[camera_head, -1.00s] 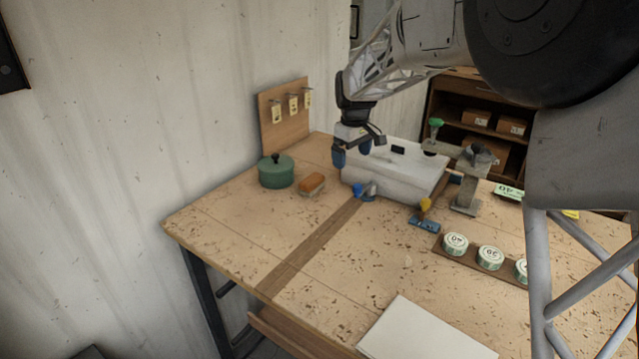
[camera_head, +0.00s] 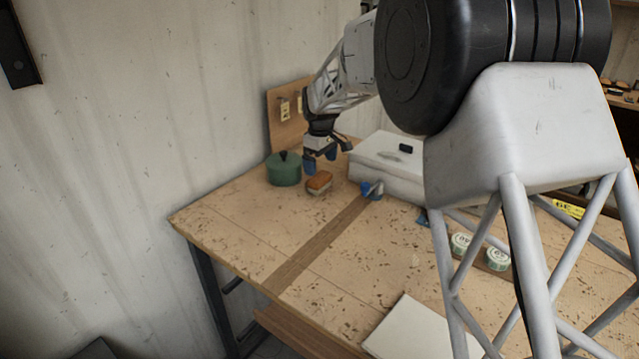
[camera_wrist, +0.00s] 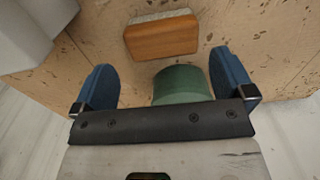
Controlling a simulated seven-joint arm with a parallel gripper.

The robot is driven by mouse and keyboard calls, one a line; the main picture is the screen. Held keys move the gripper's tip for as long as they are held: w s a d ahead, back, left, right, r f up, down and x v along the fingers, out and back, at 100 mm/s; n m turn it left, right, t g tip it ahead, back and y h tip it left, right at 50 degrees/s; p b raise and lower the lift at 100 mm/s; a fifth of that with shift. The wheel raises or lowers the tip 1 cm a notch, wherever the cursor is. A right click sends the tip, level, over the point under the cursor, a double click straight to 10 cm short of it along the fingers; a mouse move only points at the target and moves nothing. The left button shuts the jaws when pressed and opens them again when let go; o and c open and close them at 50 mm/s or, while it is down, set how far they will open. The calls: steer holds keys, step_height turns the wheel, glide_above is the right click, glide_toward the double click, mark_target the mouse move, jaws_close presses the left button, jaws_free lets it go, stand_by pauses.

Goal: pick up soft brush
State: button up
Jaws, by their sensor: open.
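The soft brush (camera_head: 319,182) has an orange-brown wooden back and pale bristles. It lies on the workbench (camera_head: 250,220) just right of the green lidded pot. In the wrist view the brush (camera_wrist: 162,38) lies ahead of the fingers, at the top middle, with its wooden back showing. My gripper (camera_head: 320,167) hangs above and close to the brush, fingers pointing down. In the wrist view my gripper (camera_wrist: 163,84) has its two blue fingers wide apart with nothing between them being held.
The green pot (camera_head: 284,170) stands left of the brush and shows partly between the fingers in the wrist view (camera_wrist: 182,84). A white box (camera_head: 390,178) and a small blue item (camera_head: 371,190) are to the right. A pegboard (camera_head: 275,118) stands behind. The front left of the bench is clear.

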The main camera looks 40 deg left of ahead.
mark_target(320, 176)
steer(key=shift+f, duration=1.05)
steer(key=shift+f, duration=0.1)
steer(key=shift+s+a+f, duration=0.1)
steer(key=shift+f, duration=2.4)
steer(key=shift+c, duration=0.5)
steer(key=c, duration=0.5)
steer(key=shift+r, duration=0.2)
steer(key=shift+r, duration=1.55)
steer(key=s+d, duration=0.3)
steer(key=d, duration=0.1)
steer(key=s+d+r, duration=0.1)
steer(key=s+d, duration=0.2)
steer(key=s, duration=0.1)
steer(key=s+d, duration=0.4)
steer(key=shift+d+r, duration=0.25)
steer(key=shift+d, duration=0.1)
